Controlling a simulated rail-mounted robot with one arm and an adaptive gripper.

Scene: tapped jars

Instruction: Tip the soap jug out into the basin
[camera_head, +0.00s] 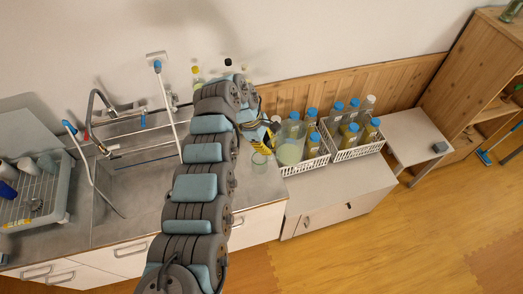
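A clear jug (290,148) with pale green liquid, which looks like the soap jug, stands upright on the low cabinet right of the sink counter. My gripper (268,136), dark with yellow parts, is just left of the jug at about its height. I cannot tell whether its fingers touch the jug or how far they are open. A small clear glass (259,161) with pale contents shows just below my gripper. The basin (146,184) is a grey sink left of my arm, which hides its right side.
A tall tap (91,105) and hoses rise around the basin. A dish rack (35,198) is at far left. Several bottles (196,82) stand behind my arm.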

